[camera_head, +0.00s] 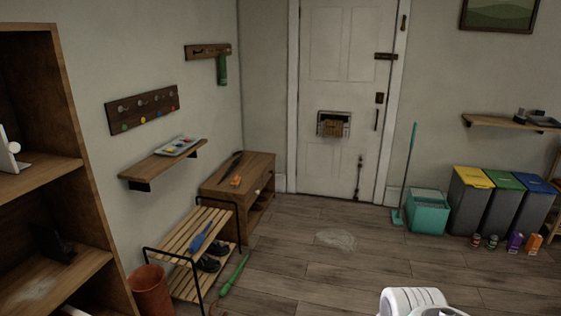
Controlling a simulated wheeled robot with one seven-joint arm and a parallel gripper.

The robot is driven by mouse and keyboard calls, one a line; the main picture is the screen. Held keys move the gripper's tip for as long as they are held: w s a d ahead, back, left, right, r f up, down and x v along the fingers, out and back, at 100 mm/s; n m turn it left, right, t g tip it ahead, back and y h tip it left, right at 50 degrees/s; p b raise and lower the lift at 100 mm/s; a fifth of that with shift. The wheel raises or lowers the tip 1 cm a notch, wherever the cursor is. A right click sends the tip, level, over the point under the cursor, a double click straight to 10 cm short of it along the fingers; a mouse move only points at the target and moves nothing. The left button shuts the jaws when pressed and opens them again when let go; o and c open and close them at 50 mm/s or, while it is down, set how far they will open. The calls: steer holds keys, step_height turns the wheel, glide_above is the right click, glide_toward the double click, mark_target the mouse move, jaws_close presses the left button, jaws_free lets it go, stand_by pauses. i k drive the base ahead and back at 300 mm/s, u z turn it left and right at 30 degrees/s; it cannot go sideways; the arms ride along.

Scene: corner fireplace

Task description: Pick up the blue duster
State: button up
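A blue duster (200,238) lies on the top slats of the wooden shoe rack (177,250), left of the middle in the head view. It lies at a slant and looks long and narrow. Nothing covers it. A white rounded part of my own body shows at the bottom edge, right of the middle, well apart from the rack. My gripper's fingers do not show.
Dark shoes (208,263) stand on the rack's lower shelf. A green-handled tool (235,274) lies on the floor beside the rack, and an orange-brown bin (150,292) stands in front. A wooden cabinet (236,184) stands behind. The middle floor is mostly clear.

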mark_target(195, 244)
steer(key=u, duration=0.05)
steer(key=i, duration=1.6)
steer(key=u, duration=0.65)
steer(key=i, duration=0.85)
steer(key=u, duration=1.65)
steer(key=i, duration=0.9)
steer(key=u, duration=0.65)
steer(key=i, duration=0.4)
steer(key=z, duration=0.1)
